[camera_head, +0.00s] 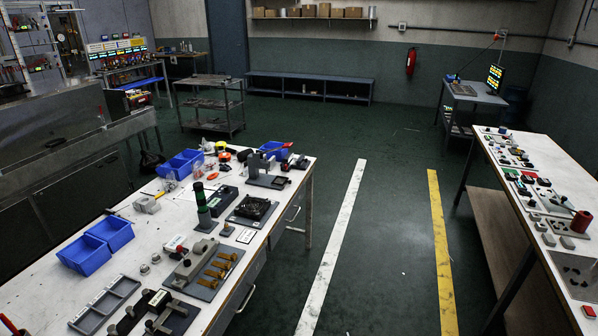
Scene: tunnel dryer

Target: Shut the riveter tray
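No part in view can be told for certain as the riveter tray. The long white-topped workbench (45,273) on the left has curved handles on its right side, one at the near end (246,299) and one farther back (293,214). Their fronts look flush or are too dark to tell. A grey divided tray (106,304) lies on the bench top at the near left. A small grey press-like device (267,172) stands at the bench's far end. Neither of my grippers is in view.
Blue bins (86,255) and several fixtures crowd the workbench. A second bench (510,200) with parts stands at the right. The dark green floor between them is clear, with a white line (333,245) and a yellow line (440,250). A cart (212,105) stands behind.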

